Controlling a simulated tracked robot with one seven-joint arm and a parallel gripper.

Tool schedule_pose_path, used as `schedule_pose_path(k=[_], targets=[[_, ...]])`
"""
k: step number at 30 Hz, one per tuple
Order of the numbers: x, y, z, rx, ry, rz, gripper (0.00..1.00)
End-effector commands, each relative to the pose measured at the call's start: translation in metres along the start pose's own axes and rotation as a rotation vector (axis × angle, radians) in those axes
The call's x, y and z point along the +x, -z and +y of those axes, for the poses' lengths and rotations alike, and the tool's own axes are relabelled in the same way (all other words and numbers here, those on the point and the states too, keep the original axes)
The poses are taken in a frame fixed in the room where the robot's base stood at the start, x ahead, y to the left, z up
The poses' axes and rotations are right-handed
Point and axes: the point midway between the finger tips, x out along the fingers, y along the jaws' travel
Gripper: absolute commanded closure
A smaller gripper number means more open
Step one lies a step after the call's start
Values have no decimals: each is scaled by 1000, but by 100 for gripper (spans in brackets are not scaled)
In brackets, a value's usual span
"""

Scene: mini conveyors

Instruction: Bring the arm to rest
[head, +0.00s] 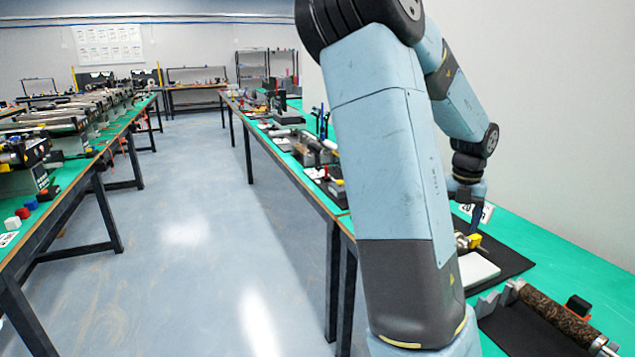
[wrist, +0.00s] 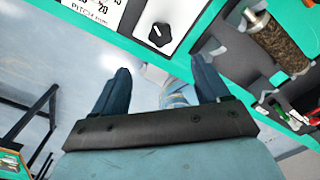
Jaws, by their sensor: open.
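My gripper shows in the wrist view (wrist: 160,85) with its two blue fingers spread apart and nothing between them. In the head view my arm stands large in the middle right, and its end, with the gripper (head: 474,222), hangs low over the green bench (head: 555,238) on the right. The fingertips are small and partly unclear there. In the wrist view the bench edge and a white panel with a black knob (wrist: 160,33) lie beyond the fingers.
A white block (head: 478,268) on a black mat and a brown-wrapped roller (head: 556,312) lie near the gripper. The roller also shows in the wrist view (wrist: 280,45). A left bench (head: 75,190) carries conveyors and small cubes. The floor aisle (head: 190,240) between the benches is clear.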

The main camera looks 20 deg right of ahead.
Motion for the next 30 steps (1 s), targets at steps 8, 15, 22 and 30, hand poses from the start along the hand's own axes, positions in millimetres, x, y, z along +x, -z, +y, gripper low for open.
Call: schedule_pose_path(k=[8, 15, 22, 30], targets=[[8, 12, 15, -214, -62, 24, 25], [10, 44, 55, -780, -195, 10, 25], [-8, 81, 92, -1353, -277, -92, 25], [-44, 132, 124, -2034, -254, -285, 25]])
